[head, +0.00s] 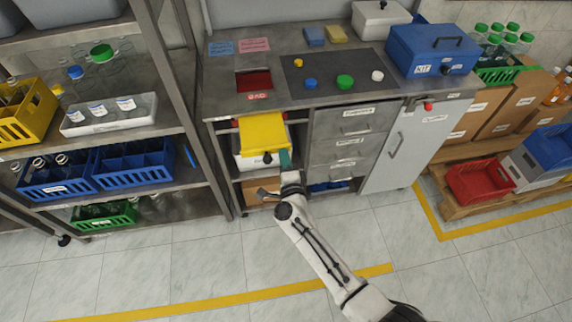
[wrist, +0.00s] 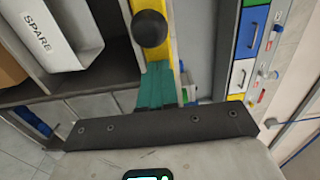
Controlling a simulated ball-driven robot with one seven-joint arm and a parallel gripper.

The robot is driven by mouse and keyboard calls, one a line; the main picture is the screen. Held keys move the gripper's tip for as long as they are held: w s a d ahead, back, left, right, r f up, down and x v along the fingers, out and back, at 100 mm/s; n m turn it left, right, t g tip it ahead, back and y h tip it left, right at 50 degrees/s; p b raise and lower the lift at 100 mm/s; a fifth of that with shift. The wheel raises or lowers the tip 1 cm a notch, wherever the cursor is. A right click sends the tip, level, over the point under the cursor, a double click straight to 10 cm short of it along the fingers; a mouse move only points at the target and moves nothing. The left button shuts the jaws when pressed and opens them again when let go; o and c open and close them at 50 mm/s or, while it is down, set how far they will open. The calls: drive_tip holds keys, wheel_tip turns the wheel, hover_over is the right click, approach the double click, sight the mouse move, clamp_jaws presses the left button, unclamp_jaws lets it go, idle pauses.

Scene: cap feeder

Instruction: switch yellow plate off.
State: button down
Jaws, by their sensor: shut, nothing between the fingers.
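In the head view a large yellow plate (head: 263,132) slopes out of the open left bay of the bench, with a black ball knob (head: 267,158) at its lower front. My gripper (head: 285,158), with teal fingers shut and empty, is just right of the knob, at the plate's lower right. In the wrist view the knob (wrist: 149,28) is just beyond the fingertips (wrist: 157,70), and a yellow edge shows behind it. Touching or apart, I cannot tell. A panel at the right of the wrist view has a small yellow plate (wrist: 235,97) below blue and white ones, with small switches beside them.
A white bin (wrist: 62,32) marked SPARE stands at the left of the wrist view. The bench top (head: 225,98) holds a red recess and coloured caps. Drawers (head: 348,122) are right of the bay. A shelf rack (head: 168,130) stands left. The floor in front is clear.

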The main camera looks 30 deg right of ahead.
sight(277, 122)
drive_tip(key=shift+w, duration=0.1)
drive_tip(key=b+x, duration=0.3)
drive_tip(key=x, duration=0.3)
drive_tip(key=b+x, duration=0.4)
drive_tip(key=x, duration=0.2)
drive_tip(key=shift+w+d+f, duration=0.15)
drive_tip(key=shift+w+f, duration=0.1)
drive_tip(key=shift+w, duration=0.1)
drive_tip(key=shift+w+d+r, duration=0.1)
drive_tip(key=shift+w, duration=0.25)
drive_tip(key=shift+w+r, duration=0.15)
drive_tip(key=shift+r, duration=0.2)
